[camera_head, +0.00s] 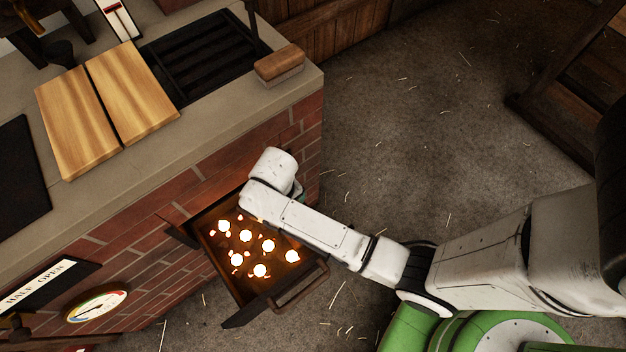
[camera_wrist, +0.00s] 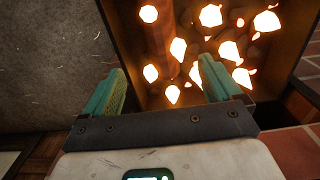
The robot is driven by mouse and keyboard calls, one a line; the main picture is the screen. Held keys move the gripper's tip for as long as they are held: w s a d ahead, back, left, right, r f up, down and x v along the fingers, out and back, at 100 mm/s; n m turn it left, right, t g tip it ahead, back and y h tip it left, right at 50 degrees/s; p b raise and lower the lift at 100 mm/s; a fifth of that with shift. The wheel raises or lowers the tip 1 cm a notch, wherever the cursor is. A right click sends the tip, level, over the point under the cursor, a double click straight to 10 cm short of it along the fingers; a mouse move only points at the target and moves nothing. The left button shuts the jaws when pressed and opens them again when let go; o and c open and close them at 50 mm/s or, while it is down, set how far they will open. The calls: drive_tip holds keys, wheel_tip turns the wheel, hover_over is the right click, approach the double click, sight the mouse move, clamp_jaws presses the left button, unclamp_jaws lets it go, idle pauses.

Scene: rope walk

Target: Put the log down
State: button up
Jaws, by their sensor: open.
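My gripper (camera_wrist: 160,84) is open in the wrist view, its two green-teal fingers well apart with nothing gripped between them. It points toward an open metal drawer of glowing coals. A reddish-brown, log-like length (camera_wrist: 163,45) lies among the coals beyond the fingertips, apart from them as far as I can tell; its ends are unclear.
The brick counter (camera_head: 215,140) carries two wooden boards (camera_head: 105,110), a dark grate (camera_head: 205,55) and a wood-backed brush (camera_head: 280,66). A gauge (camera_head: 96,306) and a "HALF OPEN" sign (camera_head: 40,287) are at lower left.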

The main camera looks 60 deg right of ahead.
drive_tip(key=s+d+r+n+t, duration=0.1)
drive_tip(key=s+d+r+n, duration=0.2)
drive_tip(key=s+r, duration=0.8)
drive_tip(key=s+d, duration=0.2)
drive_tip(key=s, duration=0.2)
drive_tip(key=shift+d+r, duration=0.15)
drive_tip(key=shift+r, duration=0.1)
